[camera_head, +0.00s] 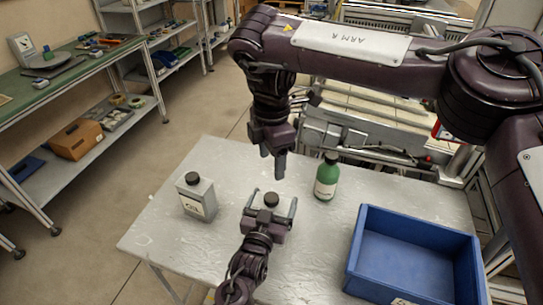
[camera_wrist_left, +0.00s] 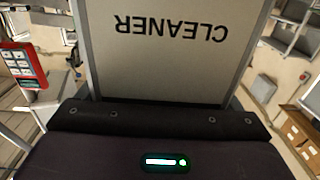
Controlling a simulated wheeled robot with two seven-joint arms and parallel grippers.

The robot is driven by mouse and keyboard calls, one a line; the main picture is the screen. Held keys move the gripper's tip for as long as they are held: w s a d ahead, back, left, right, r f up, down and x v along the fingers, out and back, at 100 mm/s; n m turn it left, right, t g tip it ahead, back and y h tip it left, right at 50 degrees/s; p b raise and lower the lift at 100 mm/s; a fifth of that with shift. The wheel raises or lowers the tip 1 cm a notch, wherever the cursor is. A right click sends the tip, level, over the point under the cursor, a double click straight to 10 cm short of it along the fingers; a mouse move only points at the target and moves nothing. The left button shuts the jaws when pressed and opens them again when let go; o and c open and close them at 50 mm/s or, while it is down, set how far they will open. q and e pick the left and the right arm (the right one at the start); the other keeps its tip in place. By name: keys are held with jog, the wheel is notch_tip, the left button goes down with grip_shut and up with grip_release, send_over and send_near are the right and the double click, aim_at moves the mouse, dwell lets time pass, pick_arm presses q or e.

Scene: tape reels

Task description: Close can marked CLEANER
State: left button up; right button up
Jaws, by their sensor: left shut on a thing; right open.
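A grey can marked CLEANER (camera_wrist_left: 165,65) fills the top of the left wrist view, its lettering upside down. My left gripper (camera_head: 270,207) is shut on this can, with one finger along each side.
Another grey can (camera_head: 196,199) with a black cap stands left on the table (camera_head: 150,228). A green bottle (camera_head: 326,178) with a pale label stands right of the right gripper. A blue crate (camera_head: 368,212) takes up the table's right side. The table's left front is clear.

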pick_arm(q)
jog(key=o, duration=1.7)
jog(key=shift+b+v, duration=0.8)
jog(key=shift+v, duration=3.1)
